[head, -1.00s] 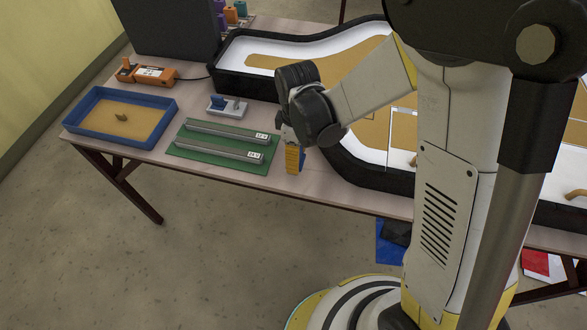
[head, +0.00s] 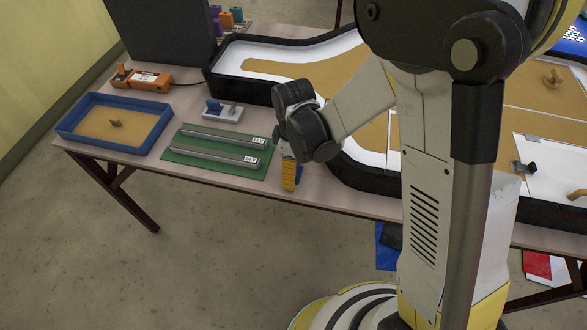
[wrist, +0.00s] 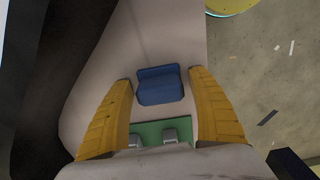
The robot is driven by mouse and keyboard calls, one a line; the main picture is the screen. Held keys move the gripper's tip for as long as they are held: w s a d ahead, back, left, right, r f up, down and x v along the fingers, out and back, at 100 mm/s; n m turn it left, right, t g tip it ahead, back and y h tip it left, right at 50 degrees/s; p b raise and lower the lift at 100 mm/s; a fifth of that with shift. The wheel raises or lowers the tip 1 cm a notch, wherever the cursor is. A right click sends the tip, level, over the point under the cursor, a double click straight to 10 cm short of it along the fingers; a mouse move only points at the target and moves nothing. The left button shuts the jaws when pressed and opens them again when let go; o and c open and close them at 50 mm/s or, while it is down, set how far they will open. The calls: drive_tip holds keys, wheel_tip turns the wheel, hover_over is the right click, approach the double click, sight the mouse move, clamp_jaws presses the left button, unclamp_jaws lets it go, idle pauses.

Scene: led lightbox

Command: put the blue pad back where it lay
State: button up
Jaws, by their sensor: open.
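The blue pad (wrist: 160,90) lies on the pale table top in the wrist view, just beyond the end of the green mat. It has a raised lip along its far side. My gripper (wrist: 160,77) is open, with one yellow finger on each side of the pad and a visible gap on both sides. In the head view my gripper (head: 289,176) points down at the table's front edge, right of the green mat (head: 190,158).
Two grey bars (head: 220,150) lie on the green mat. A blue-rimmed tray (head: 72,137), a white fixture (head: 224,112) and an orange device (head: 143,79) stand to the left. A large black-rimmed lightbox (head: 240,92) fills the back and right.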

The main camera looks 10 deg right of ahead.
wheel_tip(320, 180, up, 12)
drive_tip(key=p, duration=0.5)
drive_tip(key=shift+r, duration=0.2)
drive_tip(key=s+d+r+m+t, duration=0.7)
drive_tip(key=s+d+r+m, duration=0.3)
drive_tip(key=d+r+m, duration=0.3)
drive_tip(key=shift+s+d+r+m, duration=0.2)
drive_tip(key=shift+s+r+m, duration=0.25)
drive_tip(key=shift+r, duration=0.35)
drive_tip(key=shift+a, duration=0.1)
